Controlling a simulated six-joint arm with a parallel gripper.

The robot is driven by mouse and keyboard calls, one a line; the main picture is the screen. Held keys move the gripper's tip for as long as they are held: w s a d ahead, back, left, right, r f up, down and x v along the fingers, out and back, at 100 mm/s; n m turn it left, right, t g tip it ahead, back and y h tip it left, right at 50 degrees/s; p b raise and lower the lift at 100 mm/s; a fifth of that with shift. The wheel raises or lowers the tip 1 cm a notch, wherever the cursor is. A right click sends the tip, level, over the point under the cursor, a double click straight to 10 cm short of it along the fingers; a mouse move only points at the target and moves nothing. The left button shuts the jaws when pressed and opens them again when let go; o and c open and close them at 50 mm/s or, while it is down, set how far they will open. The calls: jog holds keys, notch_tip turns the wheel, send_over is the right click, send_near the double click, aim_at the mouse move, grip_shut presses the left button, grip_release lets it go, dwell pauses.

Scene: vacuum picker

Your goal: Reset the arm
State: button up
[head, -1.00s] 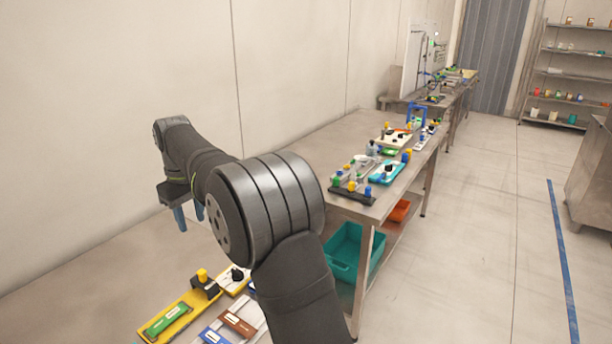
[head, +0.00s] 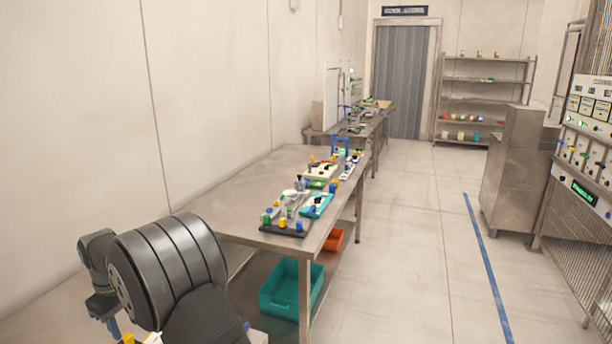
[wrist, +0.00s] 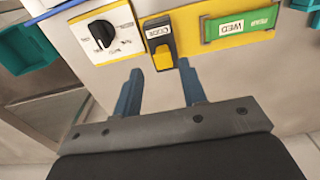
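My gripper (wrist: 160,85) is open and empty in the wrist view, its two blue fingers apart. The fingers point at the edge of a table carrying a yellow panel (wrist: 187,42). The panel has a black and yellow switch (wrist: 160,40) and a green labelled slider (wrist: 240,26). Left of it is a white plate with a black dial (wrist: 103,33). I cannot tell whether the fingertips touch anything. In the head view my arm is folded at the lower left, and the gripper is mostly cut off by the bottom edge.
A steel table (head: 215,193) with several small panels runs along the left wall. A teal bin (head: 283,303) and an orange bin (head: 334,240) sit under it. A control console (head: 580,150) and a steel cabinet (head: 515,180) stand at the right. The floor (head: 420,270) between is clear.

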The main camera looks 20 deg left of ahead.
aim_at(128, 337)
jog(key=shift+f, duration=1.95)
jog(key=shift+s, duration=0.1)
jog(key=shift+o, duration=0.2)
jog(key=o, duration=0.4)
jog(key=shift+w+d+r, duration=0.15)
jog(key=shift+w+r, duration=0.05)
jog(key=o, duration=0.9)
jog(key=w+d+r, duration=0.6)
jog(key=r, duration=0.1)
jog(key=shift+w+d+r, duration=0.1)
jog(key=shift+d, duration=0.2)
jog(key=w+d+r, duration=0.4)
jog(key=d+r, duration=0.3)
jog(key=d, duration=0.2)
jog(key=f, duration=1)
jog(key=shift+w+a+f, duration=0.1)
jog(key=shift+w, duration=0.1)
